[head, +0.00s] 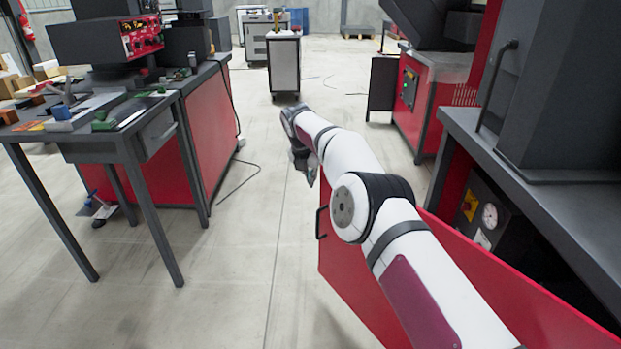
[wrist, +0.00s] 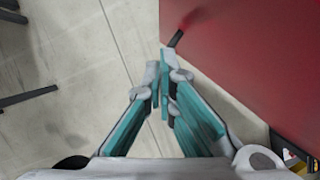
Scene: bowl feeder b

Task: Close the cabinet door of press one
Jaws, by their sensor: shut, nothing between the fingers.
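The red cabinet door (head: 355,275) of the machine on the right stands open and swung out into the aisle, with a dark handle (head: 320,223) near its free edge. In the wrist view the door is the red panel (wrist: 250,60) filling the upper right, with a dark handle (wrist: 175,39) at its left edge. My gripper (head: 309,178) is just beyond the door's free edge in the head view. In the wrist view my gripper's fingertips (wrist: 165,75) are together and empty, close to the handle and apparently apart from it. My arm hides part of the door.
The open cabinet (head: 485,215) shows a round gauge (head: 489,216) inside. A dark worktable (head: 60,140) with tools stands at left beside a red machine (head: 210,130). A small cart (head: 284,68) stands ahead. The floor (head: 250,240) between is clear except for thin cables.

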